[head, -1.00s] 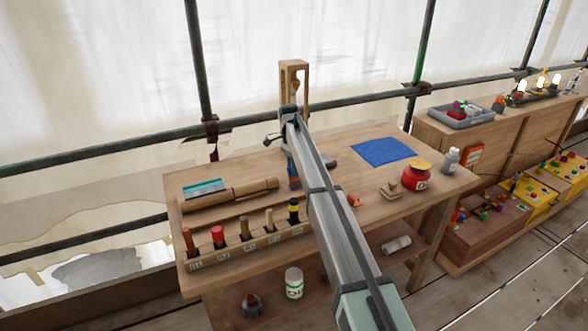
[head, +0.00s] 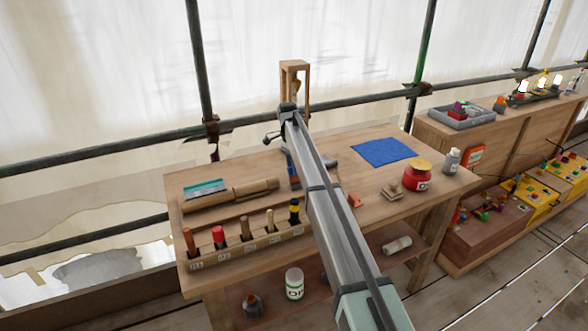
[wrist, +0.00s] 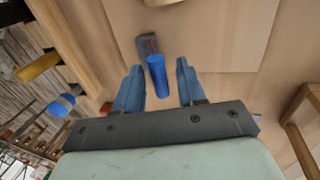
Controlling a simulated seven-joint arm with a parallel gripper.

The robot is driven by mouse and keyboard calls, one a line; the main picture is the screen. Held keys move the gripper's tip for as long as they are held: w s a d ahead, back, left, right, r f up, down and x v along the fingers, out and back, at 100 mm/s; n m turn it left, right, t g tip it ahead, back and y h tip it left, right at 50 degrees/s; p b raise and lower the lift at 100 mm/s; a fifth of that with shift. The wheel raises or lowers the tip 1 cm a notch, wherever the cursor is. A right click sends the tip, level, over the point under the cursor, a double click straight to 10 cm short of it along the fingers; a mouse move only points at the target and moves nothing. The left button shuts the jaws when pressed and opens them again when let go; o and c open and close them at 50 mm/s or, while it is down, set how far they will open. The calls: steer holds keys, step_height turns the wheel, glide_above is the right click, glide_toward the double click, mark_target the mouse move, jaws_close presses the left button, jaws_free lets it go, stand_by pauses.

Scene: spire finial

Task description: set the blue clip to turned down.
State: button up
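In the wrist view a blue cylindrical piece, which looks like the blue clip (wrist: 157,76), extends from a grey block with a red mark (wrist: 147,44). My gripper (wrist: 159,68) is open. Its two blue fingers stand on either side of the blue piece, with a visible gap on each side, so it is not gripped. In the head view my arm crosses the workbench (head: 330,160) and mostly hides my gripper and the clip. I cannot tell the clip's up or down setting from these frames.
A wooden post frame (head: 306,85) stands at the back of the bench. A tool rack (head: 245,245) lines the front left. A blue cloth (head: 383,152), a red jar (head: 416,178) and a grey bottle (head: 452,160) sit to the right. Scaffold rails run behind.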

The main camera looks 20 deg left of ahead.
steer(key=v, duration=1.1)
steer(key=shift+r, duration=0.2)
steer(key=shift+o, duration=0.2)
steer(key=shift+w, duration=0.1)
steer(key=shift+o, duration=0.8)
steer(key=shift+d+r, duration=0.1)
steer(key=shift+r, duration=0.05)
steer(key=o, duration=0.4)
steer(key=shift+s+d+r, duration=0.3)
steer(key=shift+s+d, duration=0.3)
steer(key=shift+s+d+r, duration=0.25)
steer(key=shift+s+d, duration=0.35)
steer(key=f+n, duration=0.4)
steer(key=n, duration=0.2)
steer(key=f+n+t+y, duration=0.1)
steer(key=f+n, duration=0.4)
steer(key=n, duration=0.1)
steer(key=f+n+t+y, duration=0.1)
steer(key=f+n, duration=0.4)
steer(key=n, duration=0.1)
steer(key=shift+s+a, duration=0.15)
steer(key=shift+a, duration=0.15)
